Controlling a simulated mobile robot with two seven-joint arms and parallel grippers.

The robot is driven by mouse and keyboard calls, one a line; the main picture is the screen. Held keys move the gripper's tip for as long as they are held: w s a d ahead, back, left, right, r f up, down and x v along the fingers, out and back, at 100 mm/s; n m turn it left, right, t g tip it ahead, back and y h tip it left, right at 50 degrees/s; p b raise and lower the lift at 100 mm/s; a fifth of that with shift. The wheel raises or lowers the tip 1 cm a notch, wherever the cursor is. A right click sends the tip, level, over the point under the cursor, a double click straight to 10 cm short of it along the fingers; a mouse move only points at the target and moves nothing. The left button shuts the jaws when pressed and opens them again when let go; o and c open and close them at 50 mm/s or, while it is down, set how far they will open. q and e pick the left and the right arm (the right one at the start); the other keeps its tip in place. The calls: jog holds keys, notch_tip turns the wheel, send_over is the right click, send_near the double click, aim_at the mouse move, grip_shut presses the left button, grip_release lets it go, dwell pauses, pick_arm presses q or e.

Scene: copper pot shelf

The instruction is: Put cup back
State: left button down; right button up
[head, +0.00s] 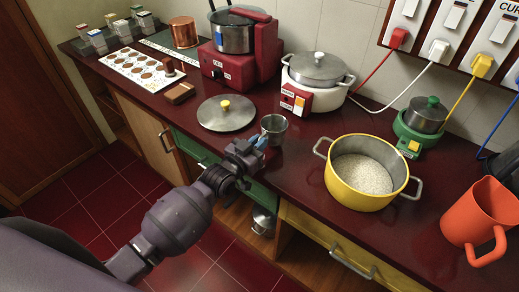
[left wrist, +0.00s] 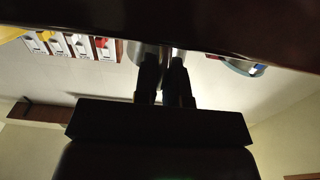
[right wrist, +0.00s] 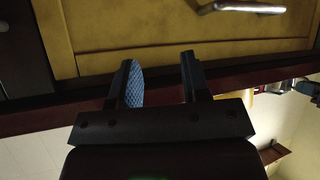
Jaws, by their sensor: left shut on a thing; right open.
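The small grey metal cup (head: 274,128) is upright at the counter's front edge, right of a round lid. My left gripper (head: 260,143) is shut on the cup's near side. In the left wrist view, my left gripper's fingers (left wrist: 163,62) are close together under the dark counter, with a pale grey surface at their tips; this view is dark. I cannot tell whether the cup's base touches the counter. My right gripper (right wrist: 155,68) is open and empty in the right wrist view, facing a yellow drawer front. It is not in the head view.
The dark red counter (head: 290,165) holds a lid (head: 227,112), a yellow pot (head: 365,175) of grains, a white cooker (head: 315,85), a red appliance (head: 240,60), a green burner (head: 418,130) and an orange mug (head: 475,215). Cords hang at the back right. Yellow drawer handle (head: 350,264) protrudes.

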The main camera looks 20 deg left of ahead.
pick_arm(q)
notch_tip(320, 180, down, 2)
jog(key=shift+f+b, duration=0.1)
jog(key=shift+b, duration=0.25)
jog(key=shift+w+f, duration=0.15)
jog(key=shift+f, duration=0.05)
jog(key=shift+r, duration=0.1)
pick_arm(e)
notch_tip(320, 180, down, 3)
jog(key=shift+w+r, duration=0.1)
jog(key=shift+r, duration=0.15)
pick_arm(q)
jog(key=c, duration=1.2)
grip_release()
pick_arm(e)
jog(key=shift+r, duration=0.1)
jog(key=shift+w, duration=0.1)
